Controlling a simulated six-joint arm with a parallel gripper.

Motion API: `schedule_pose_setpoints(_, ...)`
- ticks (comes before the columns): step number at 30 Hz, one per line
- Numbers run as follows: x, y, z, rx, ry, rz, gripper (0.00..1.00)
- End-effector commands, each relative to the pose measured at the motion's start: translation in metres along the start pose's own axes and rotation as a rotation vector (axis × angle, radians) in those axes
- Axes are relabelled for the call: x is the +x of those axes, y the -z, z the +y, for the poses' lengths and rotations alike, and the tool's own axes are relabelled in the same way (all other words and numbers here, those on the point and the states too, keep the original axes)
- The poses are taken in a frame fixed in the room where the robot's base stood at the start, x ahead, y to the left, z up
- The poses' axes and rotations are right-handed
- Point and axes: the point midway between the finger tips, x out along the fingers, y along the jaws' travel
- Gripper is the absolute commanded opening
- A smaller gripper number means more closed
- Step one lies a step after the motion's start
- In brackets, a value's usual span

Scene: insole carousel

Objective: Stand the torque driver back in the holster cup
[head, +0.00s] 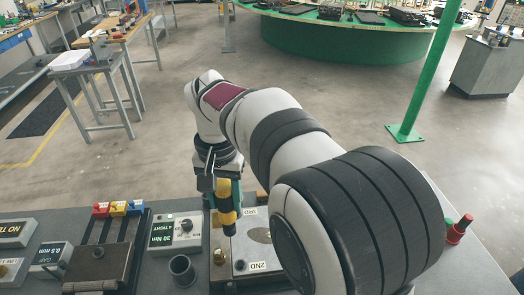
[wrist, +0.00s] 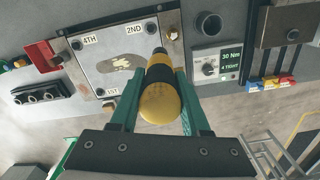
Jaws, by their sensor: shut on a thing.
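My gripper (head: 222,190) is shut on the torque driver (head: 228,214), which has a yellow and black body. In the head view the driver hangs roughly upright, its dark tip down, in front of the metal plate. The wrist view shows the green fingers of my gripper (wrist: 160,84) on both sides of the driver's rounded yellow end (wrist: 159,104). The holster cup (head: 181,268) is a dark round cup, left of and nearer than the driver in the head view. It looks empty and also shows in the wrist view (wrist: 209,24), apart from the driver.
A metal plate (wrist: 108,85) with an insole outline and numbered corners lies beside the cup. A torque box (head: 174,234) reading 30 Nm stands behind the cup. Red, blue and yellow levers (head: 118,209) are further left. A red button (head: 460,229) stands at the right.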

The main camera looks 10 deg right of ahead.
Motion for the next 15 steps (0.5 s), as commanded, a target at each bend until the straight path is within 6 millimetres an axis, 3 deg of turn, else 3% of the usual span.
schedule_pose_setpoints(3,0.016,-0.015,-0.048,0.093,-0.001,-0.001,0.00)
schedule_pose_setpoints(7,0.033,-0.036,-0.094,0.204,0.000,0.000,0.00)
schedule_pose_setpoints(10,0.042,-0.049,-0.115,0.265,0.001,0.000,0.00)
schedule_pose_setpoints(15,0.046,-0.055,-0.125,0.300,0.003,0.001,0.00)
